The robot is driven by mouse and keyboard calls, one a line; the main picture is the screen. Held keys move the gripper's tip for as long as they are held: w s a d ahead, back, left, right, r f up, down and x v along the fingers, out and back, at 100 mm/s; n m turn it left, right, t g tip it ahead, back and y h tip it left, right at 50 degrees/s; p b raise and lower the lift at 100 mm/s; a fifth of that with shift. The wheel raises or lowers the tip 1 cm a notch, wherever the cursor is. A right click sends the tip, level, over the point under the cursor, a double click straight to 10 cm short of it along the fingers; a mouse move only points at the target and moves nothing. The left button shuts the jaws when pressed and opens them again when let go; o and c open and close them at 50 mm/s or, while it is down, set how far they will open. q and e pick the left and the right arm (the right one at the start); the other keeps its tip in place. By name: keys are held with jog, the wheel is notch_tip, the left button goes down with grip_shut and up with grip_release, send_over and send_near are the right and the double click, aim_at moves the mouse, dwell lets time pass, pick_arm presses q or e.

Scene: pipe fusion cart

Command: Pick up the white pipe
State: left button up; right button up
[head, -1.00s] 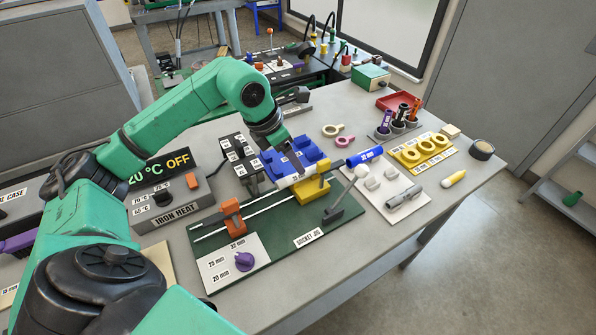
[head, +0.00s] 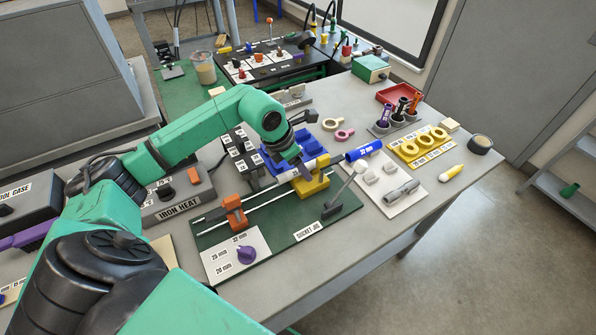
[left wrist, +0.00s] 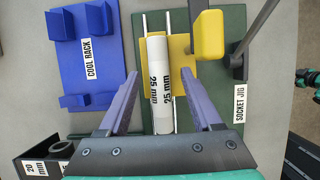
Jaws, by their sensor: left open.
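The white pipe (left wrist: 159,85), marked 25 mm, lies in the socket jig (left wrist: 235,60), across the jig's yellow block (left wrist: 180,50). In the head view the white pipe (head: 288,176) shows only in part beside my gripper. My left gripper (head: 303,172) points down over the pipe at the yellow block. In the left wrist view the fingers of my left gripper (left wrist: 165,85) are open, one on each side of the pipe, with gaps between. How far the fingertips are above the jig is hard to tell. My right gripper is not in view.
The blue cool rack (left wrist: 87,62) stands close beside the jig. A blue pipe piece (head: 363,151) and a white board with grey fittings (head: 392,205) lie to the right.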

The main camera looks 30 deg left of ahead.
pick_arm(q)
jog(key=shift+f, duration=0.15)
grip_shut()
dwell(0.4)
